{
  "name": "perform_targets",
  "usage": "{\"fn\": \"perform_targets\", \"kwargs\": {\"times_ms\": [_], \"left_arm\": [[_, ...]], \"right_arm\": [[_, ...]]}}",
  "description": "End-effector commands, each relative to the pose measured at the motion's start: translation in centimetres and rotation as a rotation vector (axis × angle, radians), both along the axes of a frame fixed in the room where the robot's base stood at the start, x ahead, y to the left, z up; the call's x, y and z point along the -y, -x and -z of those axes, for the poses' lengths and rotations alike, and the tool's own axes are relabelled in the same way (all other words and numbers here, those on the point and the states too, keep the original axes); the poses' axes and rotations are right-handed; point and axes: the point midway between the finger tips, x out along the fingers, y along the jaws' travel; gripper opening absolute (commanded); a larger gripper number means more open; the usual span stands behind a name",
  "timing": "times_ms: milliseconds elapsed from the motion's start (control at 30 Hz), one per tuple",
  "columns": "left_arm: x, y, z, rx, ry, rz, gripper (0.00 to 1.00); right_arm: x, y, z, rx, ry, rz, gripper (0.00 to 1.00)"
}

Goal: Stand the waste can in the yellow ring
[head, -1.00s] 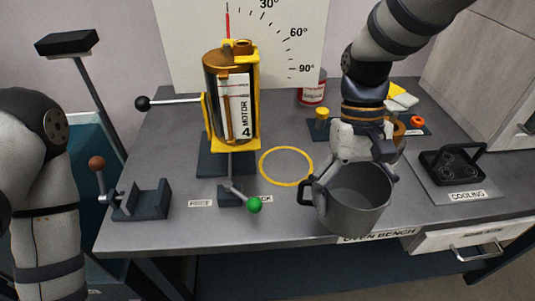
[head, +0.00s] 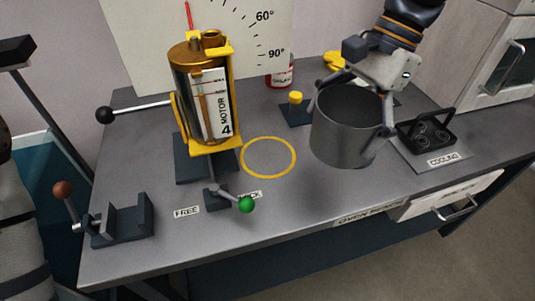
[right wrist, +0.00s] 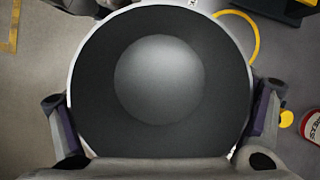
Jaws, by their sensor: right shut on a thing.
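The waste can (head: 345,138) is a grey, open-topped round can. My right gripper (head: 350,115) is shut on it, with one finger on each side of its upper wall. The can looks raised above the bench, nearly upright, to the right of the yellow ring and apart from it. The yellow ring (head: 242,157) lies flat and empty on the bench. In the right wrist view I look down into the empty can (right wrist: 95,90) between the two fingers, and part of the ring (right wrist: 257,38) shows at the upper right. My left gripper is out of view.
The motor unit (head: 203,100) in its yellow frame stands left of the ring, with a green-knobbed lever (head: 246,204) in front. A yellow-knobbed block (head: 296,112) and a red-and-white can (head: 280,76) stand behind. A black cooling rack (head: 428,133) is at the right.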

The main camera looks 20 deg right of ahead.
Motion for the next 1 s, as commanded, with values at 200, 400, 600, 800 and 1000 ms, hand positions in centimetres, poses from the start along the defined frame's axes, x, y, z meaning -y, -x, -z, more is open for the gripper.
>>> {"fn": "perform_targets", "kwargs": {"times_ms": [200,400,600,800,1000], "left_arm": [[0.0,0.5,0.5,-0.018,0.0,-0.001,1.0],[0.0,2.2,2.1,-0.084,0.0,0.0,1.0],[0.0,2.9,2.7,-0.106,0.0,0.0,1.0],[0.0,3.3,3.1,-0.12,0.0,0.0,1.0],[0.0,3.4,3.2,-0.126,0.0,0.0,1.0]], "right_arm": [[-3.2,-3.4,2.2,-0.011,0.0,0.052,0.57],[-7.3,-7.4,6.3,-0.02,-0.001,0.051,0.57],[-9.0,-9.2,8.8,-0.009,-0.002,0.051,0.57],[-9.9,-10.0,10.6,-0.009,-0.002,0.051,0.57],[-9.8,-10.0,12.8,-0.002,-0.003,0.052,0.57]]}}
